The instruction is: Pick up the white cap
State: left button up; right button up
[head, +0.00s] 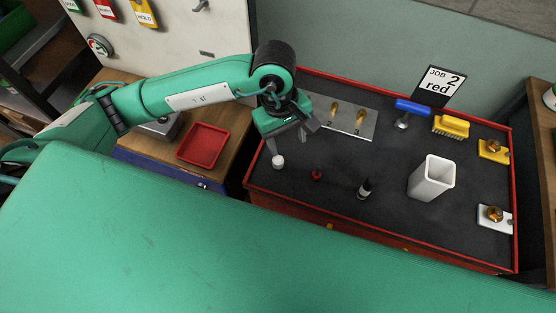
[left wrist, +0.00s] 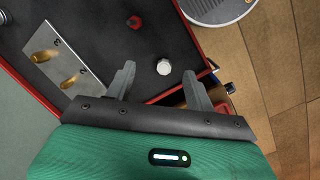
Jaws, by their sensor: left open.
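The small white cap (head: 278,162) stands on the dark bench mat near its left edge. It also shows in the left wrist view (left wrist: 164,67), just beyond and between the fingertips. My left gripper (head: 291,139) is above the bench beside the cap, fingers apart and empty. In the left wrist view its two fingers (left wrist: 160,82) point towards the cap without holding it. My right gripper is not in view.
A small red cap (head: 317,175) and a black-and-white piece (head: 365,189) stand to the right. Farther right are a white open holder (head: 432,178), a blue-handled tool (head: 411,107) and a yellow brush (head: 450,126). A metal plate (head: 345,118) with brass pegs lies behind. A red rim edges the bench.

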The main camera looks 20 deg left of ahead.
pick_arm(q)
jog(key=w+a+y, duration=0.2)
jog(key=a, duration=0.2)
jog(key=p, duration=0.2)
send_over(278, 159)
jog(key=shift+t, duration=0.3)
jog(key=f, duration=0.7)
jog(key=shift+s+a+f, duration=0.1)
jog(key=shift+a+f, duration=0.25)
jog(key=shift+f, duration=0.3)
jog(key=shift+d+f+p, duration=0.15)
jog(key=shift+f+p, duration=0.3)
jog(key=shift+p, duration=0.2)
jog(key=f+p, duration=0.1)
jog(key=f, duration=0.2)
jog(key=shift+d+f+p, duration=0.2)
jog(key=shift+p, duration=0.2)
jog(key=shift+f, duration=0.5)
jog(key=c, duration=1)
